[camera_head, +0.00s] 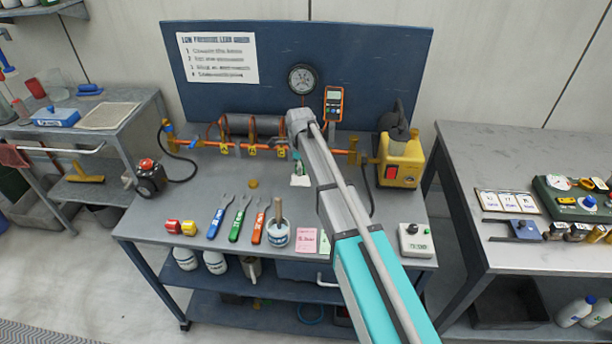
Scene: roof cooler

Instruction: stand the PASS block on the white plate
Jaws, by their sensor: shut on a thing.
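A small green block (298,168), which I take for the PASS block, shows just left of my arm; its lettering is too small to read. My gripper (297,157) is mostly hidden behind my arm and is shut on this block. The small white plate (300,182) lies on the grey bench just below the block in the picture. The block appears upright over the plate's far part. I cannot tell whether it touches the plate.
Orange pipework (230,147) with yellow clamps runs behind the plate. A yellow pump (402,165) stands right. Several wrenches (240,217), a brush pot (278,234) and a pink card (306,240) line the front. Bare bench lies left of the plate, around a small brass disc (253,184).

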